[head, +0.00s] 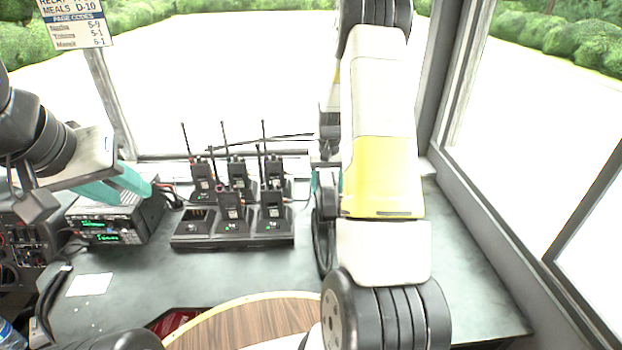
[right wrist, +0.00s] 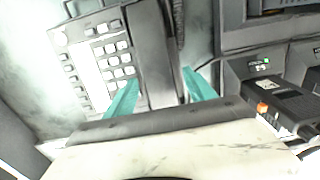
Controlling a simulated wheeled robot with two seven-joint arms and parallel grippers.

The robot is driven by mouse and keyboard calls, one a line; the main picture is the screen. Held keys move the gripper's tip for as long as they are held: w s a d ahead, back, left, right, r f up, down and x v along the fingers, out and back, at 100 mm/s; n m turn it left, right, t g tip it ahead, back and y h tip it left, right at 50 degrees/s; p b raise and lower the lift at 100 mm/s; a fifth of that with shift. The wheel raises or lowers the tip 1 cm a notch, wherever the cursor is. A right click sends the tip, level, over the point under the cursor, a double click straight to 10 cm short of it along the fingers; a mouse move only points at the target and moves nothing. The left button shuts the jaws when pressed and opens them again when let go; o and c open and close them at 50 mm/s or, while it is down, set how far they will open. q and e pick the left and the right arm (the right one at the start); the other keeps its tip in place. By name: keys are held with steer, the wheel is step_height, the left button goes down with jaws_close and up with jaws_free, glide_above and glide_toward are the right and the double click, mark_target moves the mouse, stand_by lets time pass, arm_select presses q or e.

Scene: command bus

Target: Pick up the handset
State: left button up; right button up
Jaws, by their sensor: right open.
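The handset (right wrist: 152,50) is a long dark grey piece lying on a desk phone with a keypad (right wrist: 105,62) in the right wrist view. My right gripper (right wrist: 160,90) is open, its two teal fingers on either side of the handset. Whether the fingers touch it is unclear. In the head view my right arm hides the phone and most of that gripper. My left gripper (head: 125,184) is at the left of the head view, in front of a radio set; the spacing of its fingers is unclear.
A charger rack (head: 235,240) with several handheld radios stands left of my right arm. A radio set with green displays (head: 105,230) sits further left. The grey desk (head: 180,285) has clear room in front of the rack. A window post (head: 440,90) rises at right.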

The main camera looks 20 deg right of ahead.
mark_target(326, 186)
jaws_close()
stand_by(0.3)
steer(key=shift+r, duration=0.4)
steer(key=r, duration=0.3)
steer(key=shift+s+a, duration=0.15)
steer(key=shift+a, duration=0.05)
steer(key=s+a+r, duration=0.1)
steer(key=s+a, duration=0.9)
steer(key=s, duration=0.1)
steer(key=shift+a, duration=0.4)
